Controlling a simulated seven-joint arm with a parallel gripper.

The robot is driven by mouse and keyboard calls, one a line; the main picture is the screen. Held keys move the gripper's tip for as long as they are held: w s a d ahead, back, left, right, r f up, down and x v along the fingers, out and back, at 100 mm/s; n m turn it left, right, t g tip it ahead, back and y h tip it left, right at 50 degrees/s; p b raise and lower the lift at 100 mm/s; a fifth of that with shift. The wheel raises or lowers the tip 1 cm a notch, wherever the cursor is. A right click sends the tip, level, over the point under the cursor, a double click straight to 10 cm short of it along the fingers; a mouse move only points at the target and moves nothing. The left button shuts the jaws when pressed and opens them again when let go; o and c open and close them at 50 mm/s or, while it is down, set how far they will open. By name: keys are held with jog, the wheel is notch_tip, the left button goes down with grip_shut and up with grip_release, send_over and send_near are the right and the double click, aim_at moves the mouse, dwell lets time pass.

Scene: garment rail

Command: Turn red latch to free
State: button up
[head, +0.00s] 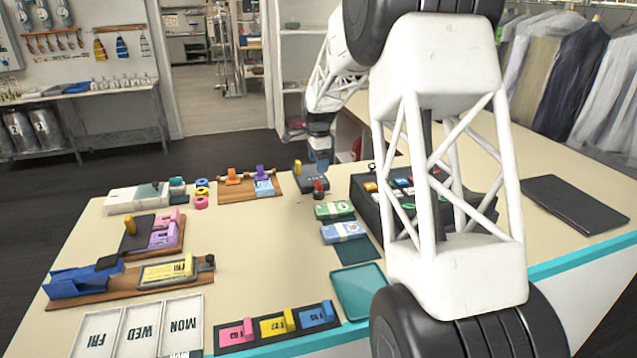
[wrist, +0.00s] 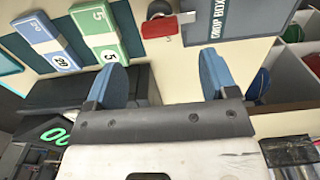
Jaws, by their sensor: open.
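The red latch (head: 319,187) is a small red piece with a dark knob at the front of the dark grey drop box (head: 311,178). In the wrist view the red latch (wrist: 160,27) lies beyond my fingertips, beside the drop box's lettered face (wrist: 220,28). My gripper (head: 319,160) is above the drop box in the head view. In the wrist view its blue fingers (wrist: 162,75) are spread apart, with nothing between them. The latch is apart from both fingers. The latch's exact angle is hard to tell in the head view.
A green note bundle (head: 334,210) and a blue one (head: 343,232) lie in front of the drop box. The dark cash register (head: 368,205) stands at the right, partly behind my arm. A yellow handle (head: 298,168) stands at the box's left. Bare counter (head: 260,235) lies left of the bundles.

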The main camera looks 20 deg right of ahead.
aim_at(318, 182)
jog(key=shift+f, duration=0.15)
jog(key=shift+f, duration=3.8)
jog(key=c, duration=0.9)
